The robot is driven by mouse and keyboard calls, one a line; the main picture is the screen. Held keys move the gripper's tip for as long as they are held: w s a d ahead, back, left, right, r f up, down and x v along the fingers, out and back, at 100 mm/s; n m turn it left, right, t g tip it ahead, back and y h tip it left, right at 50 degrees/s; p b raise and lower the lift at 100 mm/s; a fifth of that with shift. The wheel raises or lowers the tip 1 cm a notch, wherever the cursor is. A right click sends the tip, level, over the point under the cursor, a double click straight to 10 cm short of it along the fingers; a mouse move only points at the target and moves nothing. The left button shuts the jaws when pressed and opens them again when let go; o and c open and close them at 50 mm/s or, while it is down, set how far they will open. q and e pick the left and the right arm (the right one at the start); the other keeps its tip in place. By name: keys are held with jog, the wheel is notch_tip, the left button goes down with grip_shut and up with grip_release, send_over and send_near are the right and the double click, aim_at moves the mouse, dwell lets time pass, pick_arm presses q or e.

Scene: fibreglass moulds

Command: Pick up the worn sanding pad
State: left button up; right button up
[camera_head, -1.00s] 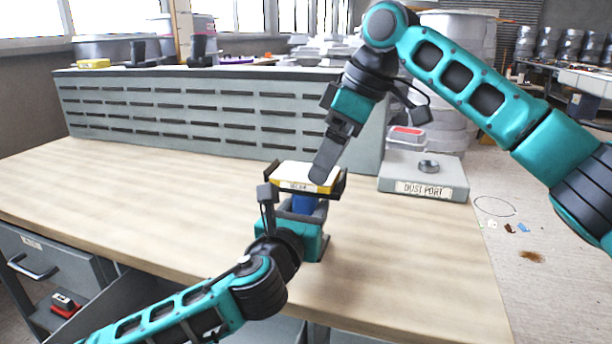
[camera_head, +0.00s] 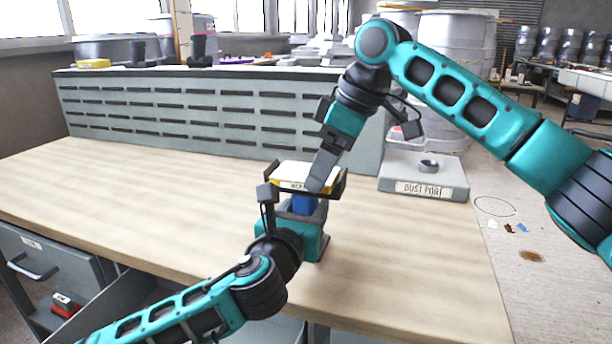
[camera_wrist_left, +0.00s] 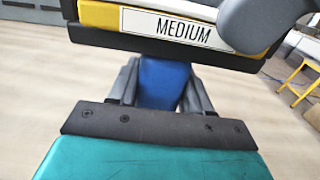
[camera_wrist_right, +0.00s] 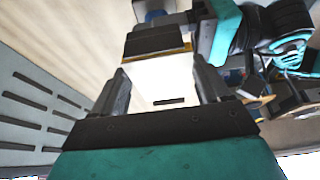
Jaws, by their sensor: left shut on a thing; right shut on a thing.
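A sanding block with a blue grip (camera_wrist_left: 165,82), a dark plate and a yellow edge labelled MEDIUM (camera_wrist_left: 180,28) is held over the bench. My left gripper (camera_head: 300,208) is shut on the blue grip from below. A pale, cream-white pad (camera_head: 296,170) lies on top of the block. My right gripper (camera_head: 318,182) reaches down from above and is shut on the pad, which also shows between its fingers in the right wrist view (camera_wrist_right: 160,82). Whether the pad has parted from the block is unclear.
The wooden bench (camera_head: 150,200) is largely clear. A slotted grey panel (camera_head: 210,110) stands behind.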

notch_tip(320, 180, up, 10)
dwell(0.6)
pick_arm(q)
jog(key=o, duration=1.3)
